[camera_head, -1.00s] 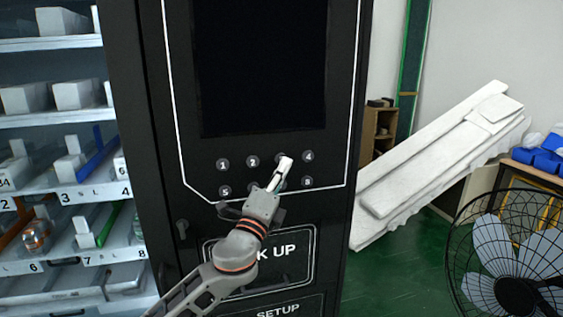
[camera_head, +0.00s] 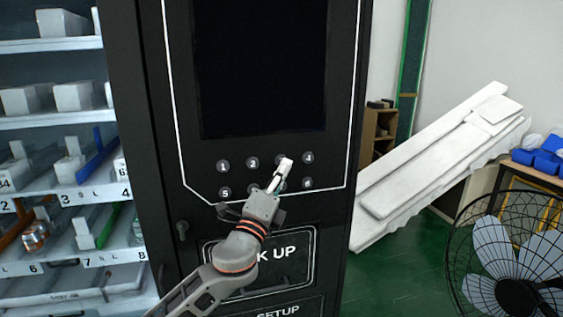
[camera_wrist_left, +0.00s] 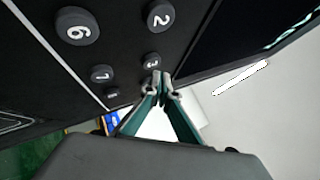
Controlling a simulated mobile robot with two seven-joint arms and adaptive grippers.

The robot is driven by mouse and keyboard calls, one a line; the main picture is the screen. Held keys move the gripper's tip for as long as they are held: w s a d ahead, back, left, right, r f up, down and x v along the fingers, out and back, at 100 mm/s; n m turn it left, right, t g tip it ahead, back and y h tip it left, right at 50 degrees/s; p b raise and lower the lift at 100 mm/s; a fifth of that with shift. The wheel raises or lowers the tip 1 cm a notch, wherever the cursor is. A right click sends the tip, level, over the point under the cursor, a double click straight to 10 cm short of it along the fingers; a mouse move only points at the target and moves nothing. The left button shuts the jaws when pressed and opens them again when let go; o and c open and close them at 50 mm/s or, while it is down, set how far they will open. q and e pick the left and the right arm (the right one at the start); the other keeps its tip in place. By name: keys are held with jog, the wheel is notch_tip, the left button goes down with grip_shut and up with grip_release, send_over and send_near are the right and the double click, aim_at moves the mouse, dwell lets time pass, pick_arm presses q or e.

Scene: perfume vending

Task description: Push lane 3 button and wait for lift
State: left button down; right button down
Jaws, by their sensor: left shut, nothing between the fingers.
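The lane buttons are round, black and numbered, in two rows below the dark screen (camera_head: 263,65) of the black machine. In the head view, my left gripper (camera_head: 285,164) is shut and empty, its tip over the place of the third top-row button, which it hides. Button 2 (camera_head: 253,162) is to its left and button 4 (camera_head: 308,157) to its right. In the left wrist view, the shut fingertips (camera_wrist_left: 160,76) are right beside button 3 (camera_wrist_left: 151,60); I cannot tell whether they touch or press it. A pale bar (camera_head: 62,297) lies low in the shelf case.
Shelves (camera_head: 50,122) with boxes and numbered lanes stand at the left. The pick-up door (camera_head: 302,243) is below the buttons, partly behind my arm. A white slanted panel (camera_head: 440,170) and a black fan (camera_head: 515,270) stand at the right. Green floor shows between.

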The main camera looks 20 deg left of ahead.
dwell(0.4)
pick_arm(q)
jog(key=shift+w+a, duration=0.2)
jog(key=shift+w, duration=0.15)
jog(key=shift+w+a, duration=0.25)
jog(key=shift+w, duration=0.1)
dwell(0.7)
jog(key=shift+s+d, duration=0.1)
jog(key=shift+s, duration=0.05)
jog(key=shift+s+d, duration=0.35)
jog(key=shift+s, duration=0.2)
jog(key=shift+s, duration=0.1)
dwell(0.3)
jog(key=s+d, duration=0.1)
jog(key=s, duration=0.1)
jog(key=s+d+p, duration=0.1)
jog(key=s, duration=0.1)
jog(key=shift+d, duration=0.4)
dwell(0.5)
